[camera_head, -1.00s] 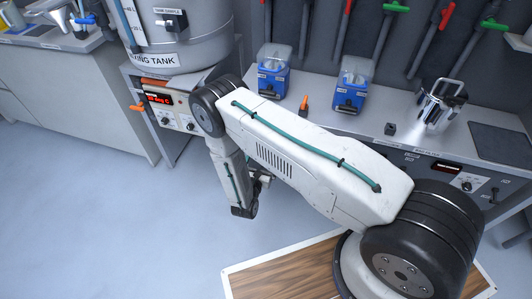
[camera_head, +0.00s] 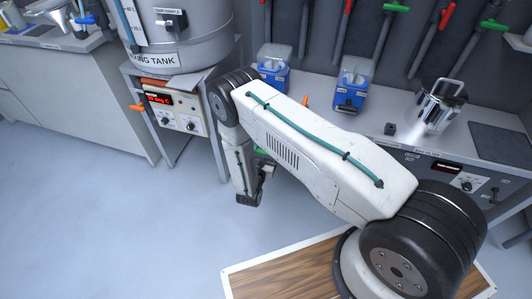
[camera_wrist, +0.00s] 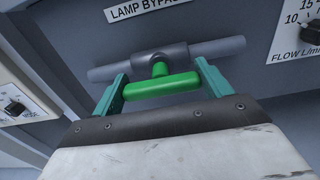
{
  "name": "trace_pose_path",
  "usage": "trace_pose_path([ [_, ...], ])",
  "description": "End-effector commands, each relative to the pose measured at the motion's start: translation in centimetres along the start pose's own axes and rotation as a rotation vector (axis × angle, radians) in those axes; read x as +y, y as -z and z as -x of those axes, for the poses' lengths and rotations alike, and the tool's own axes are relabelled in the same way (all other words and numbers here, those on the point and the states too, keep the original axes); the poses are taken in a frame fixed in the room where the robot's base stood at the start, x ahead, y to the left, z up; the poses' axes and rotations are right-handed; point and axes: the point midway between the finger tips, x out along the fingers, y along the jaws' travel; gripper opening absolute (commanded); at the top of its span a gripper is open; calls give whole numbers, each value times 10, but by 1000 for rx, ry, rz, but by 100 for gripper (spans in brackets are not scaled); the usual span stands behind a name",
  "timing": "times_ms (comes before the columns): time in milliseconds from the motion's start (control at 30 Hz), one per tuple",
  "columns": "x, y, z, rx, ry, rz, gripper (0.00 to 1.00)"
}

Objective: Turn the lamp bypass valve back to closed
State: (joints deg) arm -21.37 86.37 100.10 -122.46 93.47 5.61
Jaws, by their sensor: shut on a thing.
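The lamp bypass valve has a green bar handle (camera_wrist: 162,85) on a dark valve body (camera_wrist: 160,62), set in a grey pipe (camera_wrist: 218,47). In the wrist view the handle lies nearly parallel to the pipe. My gripper (camera_wrist: 161,86) is shut on the handle, with one teal finger at each end of it. A label (camera_wrist: 145,8) starting "LAMP BYPA" sits above the pipe, its end cut off. In the head view my arm hides most of the valve, and my gripper (camera_head: 264,172) shows only partly below the bench.
A flow dial (camera_wrist: 312,32) is right of the valve, and a panel with a black knob (camera_wrist: 14,108) is at left. Blue-based containers (camera_head: 352,85) stand on the bench. The floor at left is clear.

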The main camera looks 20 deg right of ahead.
Motion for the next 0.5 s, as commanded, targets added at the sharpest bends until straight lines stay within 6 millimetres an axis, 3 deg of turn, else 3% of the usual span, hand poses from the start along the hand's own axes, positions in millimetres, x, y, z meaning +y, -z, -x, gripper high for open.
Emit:
trace_pose_path([
  [267, 0, 0, 0, 0, 0, -75, 55],
  [500, -1, 0, 0, -1, 0, -249, 55],
])
